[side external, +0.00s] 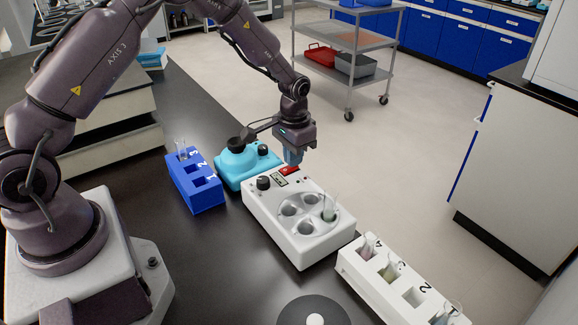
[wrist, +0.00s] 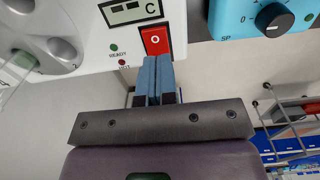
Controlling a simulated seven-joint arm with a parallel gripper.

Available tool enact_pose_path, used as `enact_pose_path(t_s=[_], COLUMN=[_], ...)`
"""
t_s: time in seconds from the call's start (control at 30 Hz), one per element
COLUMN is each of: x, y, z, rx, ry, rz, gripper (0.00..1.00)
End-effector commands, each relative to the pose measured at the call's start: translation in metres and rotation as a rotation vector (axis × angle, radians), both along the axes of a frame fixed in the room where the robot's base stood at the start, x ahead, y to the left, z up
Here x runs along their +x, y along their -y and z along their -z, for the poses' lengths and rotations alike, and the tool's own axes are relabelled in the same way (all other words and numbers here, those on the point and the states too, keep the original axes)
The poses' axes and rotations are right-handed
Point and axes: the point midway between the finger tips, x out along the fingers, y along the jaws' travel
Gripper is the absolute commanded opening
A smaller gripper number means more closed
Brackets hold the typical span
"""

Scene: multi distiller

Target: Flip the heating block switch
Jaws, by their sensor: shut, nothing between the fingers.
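The white heating block (side external: 300,235) stands on the dark bench in the side view, with a glass tube in one of its round wells. Its red switch (side external: 289,170) is at the far end of its top, next to a small display. In the wrist view the red switch (wrist: 155,40) shows a white "O" mark, and the panel reads "READY" and "HOT". My gripper (wrist: 154,62) is shut and empty, its blue fingertips at the lower edge of the switch. In the side view my gripper (side external: 293,160) is just above the switch; whether it touches cannot be told.
A turquoise device (side external: 232,170) with knobs stands left of the block. A blue numbered rack (side external: 200,195) is further left. A white rack (side external: 350,262) with tubes is at the front right. A round dark plate (side external: 290,312) lies at the front.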

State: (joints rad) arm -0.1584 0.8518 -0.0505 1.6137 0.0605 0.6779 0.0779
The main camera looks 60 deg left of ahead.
Motion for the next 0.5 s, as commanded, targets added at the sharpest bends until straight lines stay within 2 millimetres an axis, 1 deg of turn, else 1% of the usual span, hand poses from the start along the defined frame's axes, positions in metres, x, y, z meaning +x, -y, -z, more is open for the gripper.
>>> enact_pose_path(t_s=[0.4,0.5], x=[-0.0002,-0.0001], y=[-0.0001,-0.0001], z=[0.0065,0.0056], rx=[0.000,0.000], ry=[0.000,0.000], rz=[0.000,0.000], gripper=[0.00,0.00])
